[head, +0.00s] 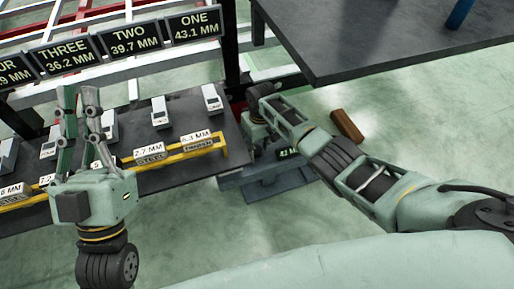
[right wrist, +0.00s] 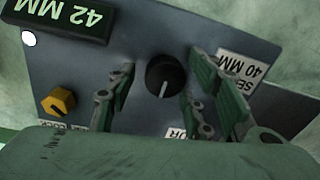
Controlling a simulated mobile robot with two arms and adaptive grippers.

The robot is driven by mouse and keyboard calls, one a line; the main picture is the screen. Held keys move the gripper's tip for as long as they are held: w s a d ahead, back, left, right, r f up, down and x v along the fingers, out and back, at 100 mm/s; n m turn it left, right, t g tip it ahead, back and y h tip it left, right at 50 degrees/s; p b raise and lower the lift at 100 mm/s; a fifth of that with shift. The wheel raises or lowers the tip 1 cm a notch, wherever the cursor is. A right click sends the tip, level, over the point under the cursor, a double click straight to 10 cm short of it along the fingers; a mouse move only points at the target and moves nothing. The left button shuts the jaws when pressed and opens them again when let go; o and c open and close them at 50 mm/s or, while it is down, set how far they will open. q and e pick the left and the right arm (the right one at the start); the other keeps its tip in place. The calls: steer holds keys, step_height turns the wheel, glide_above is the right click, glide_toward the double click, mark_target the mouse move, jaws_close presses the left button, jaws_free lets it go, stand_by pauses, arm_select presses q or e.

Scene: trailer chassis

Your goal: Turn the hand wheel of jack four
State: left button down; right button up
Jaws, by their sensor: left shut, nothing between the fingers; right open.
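In the right wrist view a black round knob (right wrist: 164,76) with a white pointer line sits on a dark grey panel (right wrist: 150,30). My right gripper (right wrist: 160,66) is open, with one finger on each side of the knob and visible gaps to it. The panel has a green "42 MM" display (right wrist: 65,16), a "40 MM" set label (right wrist: 245,68) and a yellow hex knob (right wrist: 58,102) by a partly hidden "LOCK" label. Another label is mostly hidden, ending in "UR". In the head view my left gripper (head: 80,98) is shut and empty, raised before the bench.
A dark bench (head: 190,108) carries several small grey gauges and a yellow rail (head: 185,152) with mm labels. Signs (head: 115,43) above give several mm readings. A dark table (head: 390,35) stands at upper right. A brown block (head: 347,125) lies on the green floor.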

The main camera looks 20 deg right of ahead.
arm_select(q)
steer(key=shift+s+r+h, duration=0.25)
steer(key=shift+h, duration=0.05)
arm_select(e)
steer(key=shift+f, duration=0.1)
steer(key=shift+c, duration=0.4)
